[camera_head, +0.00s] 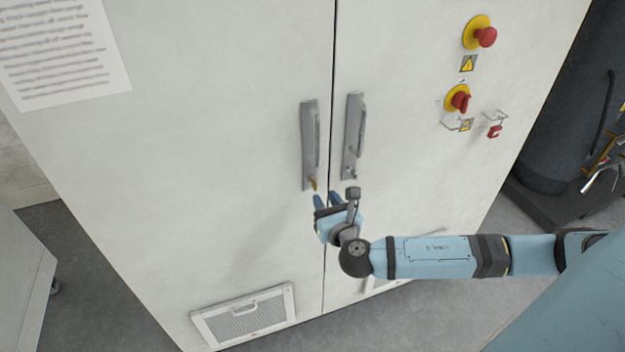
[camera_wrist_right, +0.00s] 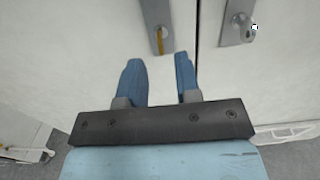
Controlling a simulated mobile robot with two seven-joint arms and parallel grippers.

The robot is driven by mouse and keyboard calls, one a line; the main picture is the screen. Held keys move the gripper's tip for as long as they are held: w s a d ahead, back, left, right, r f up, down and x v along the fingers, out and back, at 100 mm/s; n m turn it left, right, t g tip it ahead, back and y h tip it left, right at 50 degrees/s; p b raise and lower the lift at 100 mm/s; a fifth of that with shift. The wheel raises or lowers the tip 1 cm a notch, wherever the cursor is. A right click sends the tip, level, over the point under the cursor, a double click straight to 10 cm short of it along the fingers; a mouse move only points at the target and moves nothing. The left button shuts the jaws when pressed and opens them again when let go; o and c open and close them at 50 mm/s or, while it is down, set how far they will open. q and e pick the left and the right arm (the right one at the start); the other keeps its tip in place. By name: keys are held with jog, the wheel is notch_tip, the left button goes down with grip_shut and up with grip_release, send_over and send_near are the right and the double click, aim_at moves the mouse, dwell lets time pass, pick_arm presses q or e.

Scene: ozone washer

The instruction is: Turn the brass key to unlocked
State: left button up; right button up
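The brass key (camera_head: 313,183) sits at the bottom of the left door's grey handle plate (camera_head: 309,145). In the right wrist view the key (camera_wrist_right: 159,41) hangs at the lower end of that plate, a little beyond the fingertips. My right gripper (camera_head: 325,199) is just below the key in the head view, its two blue fingers apart with nothing between them. In the right wrist view the open fingers (camera_wrist_right: 160,72) point toward the key without visibly touching it. My left gripper is not in view.
A second handle (camera_head: 355,137) with a lock is on the right door, across the door gap. A red button (camera_head: 486,37), a red rotary switch (camera_head: 460,101) and a red padlock (camera_head: 494,131) are at upper right. A vent (camera_head: 243,316) is low on the left door.

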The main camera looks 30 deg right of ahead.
aim_at(316, 184)
jog(key=x, duration=0.7)
jog(key=shift+w+p, duration=0.25)
jog(key=shift+p, duration=0.15)
grip_shut()
